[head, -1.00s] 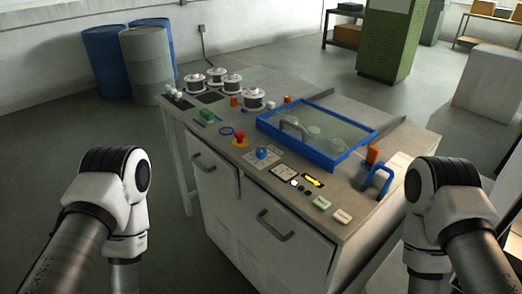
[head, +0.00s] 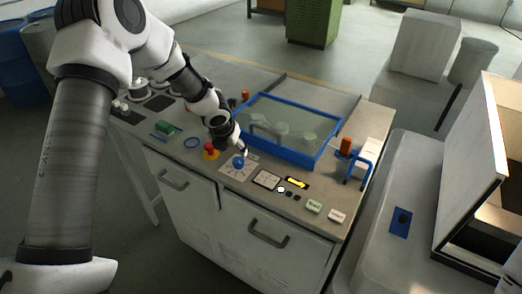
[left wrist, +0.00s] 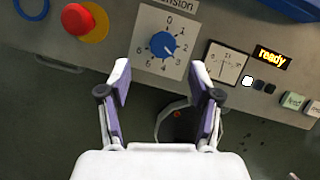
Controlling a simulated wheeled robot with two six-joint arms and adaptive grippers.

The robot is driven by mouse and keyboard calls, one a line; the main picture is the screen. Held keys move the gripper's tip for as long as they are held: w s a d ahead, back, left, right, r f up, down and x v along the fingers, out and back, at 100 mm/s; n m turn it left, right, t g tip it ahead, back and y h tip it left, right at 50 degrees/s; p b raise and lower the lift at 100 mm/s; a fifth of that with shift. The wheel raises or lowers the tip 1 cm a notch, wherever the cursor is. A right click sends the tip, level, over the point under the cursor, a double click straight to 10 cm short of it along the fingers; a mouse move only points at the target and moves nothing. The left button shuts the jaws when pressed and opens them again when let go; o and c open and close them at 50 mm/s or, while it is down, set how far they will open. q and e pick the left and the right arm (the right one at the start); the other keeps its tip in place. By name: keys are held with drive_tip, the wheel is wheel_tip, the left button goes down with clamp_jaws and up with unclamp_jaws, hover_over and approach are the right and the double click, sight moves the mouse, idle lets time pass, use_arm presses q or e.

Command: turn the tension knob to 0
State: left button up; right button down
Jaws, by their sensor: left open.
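The blue tension knob (left wrist: 162,44) sits on a white dial plate (left wrist: 144,31) numbered from 0 at the top round clockwise to 6 at the lower left. A small pale mark on the knob seems to face lower right, towards 3. The knob also shows in the head view (head: 239,162). My left gripper (left wrist: 159,66) is open and empty, its two fingers spread on either side of the lower dial, apart from the knob. In the head view the left gripper (head: 241,151) is just above the knob, mostly hidden by its wrist. My right gripper is out of view.
A red stop button (left wrist: 76,18) on a yellow base is left of the dial. A gauge (left wrist: 226,62), a lit "ready" display (left wrist: 271,57) and small buttons lie to its right. A blue-framed clear cover (head: 290,130) stands behind. A grey case (head: 382,225) is at the right.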

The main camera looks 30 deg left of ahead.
sight(238, 161)
use_arm(q)
drive_tip(key=x, duration=0.3)
drive_tip(key=p+x, duration=0.1)
drive_tip(key=x, duration=0.3)
drive_tip(key=shift+d, duration=0.25)
drive_tip(key=shift+a+f, duration=0.15)
drive_tip(key=shift+f, duration=0.25)
drive_tip(key=shift+c, duration=1.3)
drive_tip(key=c, duration=0.9)
